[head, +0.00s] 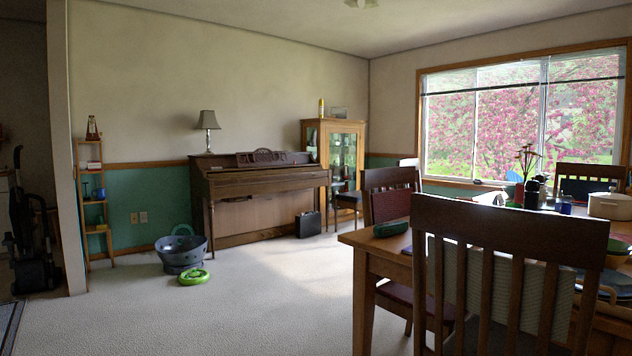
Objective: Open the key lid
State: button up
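A brown upright piano (258,186) stands against the far wall, left of the room's corner. Its key lid (262,182) faces me and appears closed, as no white keys show; the piano is too far off to be certain. A carved music desk (268,157) is on top of it. My gripper is not in view, so I cannot see whether it is open or shut.
A dining table (375,252) with chairs (505,220) fills the right foreground. Open carpet (230,310) lies between.

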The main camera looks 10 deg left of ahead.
aim_at(234, 179)
jog(key=i+j+u, duration=0.65)
jog(key=i, duration=0.25)
jog(key=i+j+u, duration=0.25)
jog(key=i, duration=0.7)
jog(key=i+u, duration=0.3)
jog(key=i, duration=2.85)
